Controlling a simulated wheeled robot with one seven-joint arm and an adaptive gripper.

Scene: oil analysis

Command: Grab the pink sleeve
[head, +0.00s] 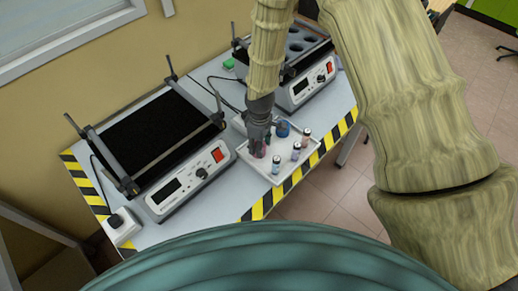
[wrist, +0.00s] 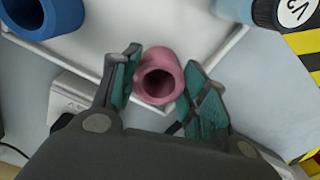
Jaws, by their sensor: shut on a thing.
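The pink sleeve (wrist: 160,75) is a short hollow cylinder, seen in the wrist view with its open end facing the camera. My gripper (wrist: 163,92) has one finger on each side of it, with teal pads, and is shut on it. In the head view my gripper (head: 259,146) points down over the white tray (head: 285,178), near its left side. The sleeve is mostly hidden by the fingers there. I cannot tell whether the sleeve still touches the tray.
A blue sleeve (head: 283,129) stands on the tray to the right of my gripper. Several small capped vials (head: 296,151) stand on the tray's right side. Two shaker-like machines with displays flank the tray, one at left (head: 150,140) and one behind (head: 305,75). Striped tape marks the table edge.

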